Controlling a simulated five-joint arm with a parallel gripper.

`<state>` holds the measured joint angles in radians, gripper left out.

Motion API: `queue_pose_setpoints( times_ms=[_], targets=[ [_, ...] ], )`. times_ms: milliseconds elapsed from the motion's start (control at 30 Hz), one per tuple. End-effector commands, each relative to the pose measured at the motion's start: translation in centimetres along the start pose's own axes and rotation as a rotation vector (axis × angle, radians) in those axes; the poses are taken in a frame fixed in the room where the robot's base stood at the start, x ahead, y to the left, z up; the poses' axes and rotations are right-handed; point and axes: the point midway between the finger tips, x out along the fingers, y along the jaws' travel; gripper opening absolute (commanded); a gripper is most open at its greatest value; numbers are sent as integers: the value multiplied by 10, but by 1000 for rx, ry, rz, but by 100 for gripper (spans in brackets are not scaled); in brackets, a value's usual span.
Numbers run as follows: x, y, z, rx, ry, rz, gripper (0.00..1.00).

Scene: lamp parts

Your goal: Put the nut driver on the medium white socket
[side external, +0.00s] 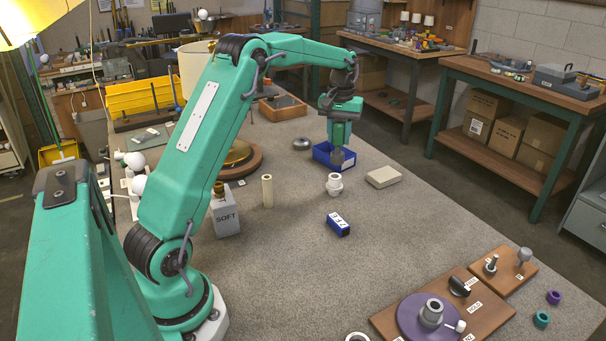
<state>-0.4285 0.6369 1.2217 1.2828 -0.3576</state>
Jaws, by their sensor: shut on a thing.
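My gripper (338,146) points down at the far side of the table, over the blue tray (321,157). It is shut on a small grey piece (338,157) below its fingers. The piece is too small to make out clearly, and I cannot tell for sure that it is the nut driver. Its lower end is at or just inside the tray; I cannot tell whether it touches the bottom. A white stepped socket (334,185) stands upright on the table, nearer the camera than the tray and apart from the gripper. I cannot compare its size well with others.
A blue block (338,225) lies nearer the camera, and a beige box (383,177) lies right of the tray. A cream tube (267,190) and a grey block marked SOFT (225,217) stand left. Wooden boards (440,315) with fittings are at front right.

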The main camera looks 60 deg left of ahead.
Motion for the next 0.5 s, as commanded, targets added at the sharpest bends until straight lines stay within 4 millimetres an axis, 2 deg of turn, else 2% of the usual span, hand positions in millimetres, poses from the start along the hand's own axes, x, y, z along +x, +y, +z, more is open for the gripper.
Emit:
queue_pose_setpoints(
  times_ms=[333, 500],
  targets=[
    [6, -5, -6, 1, 0, 0, 6],
    [20, -5, -6, 1, -1, -1, 6]
  ],
)
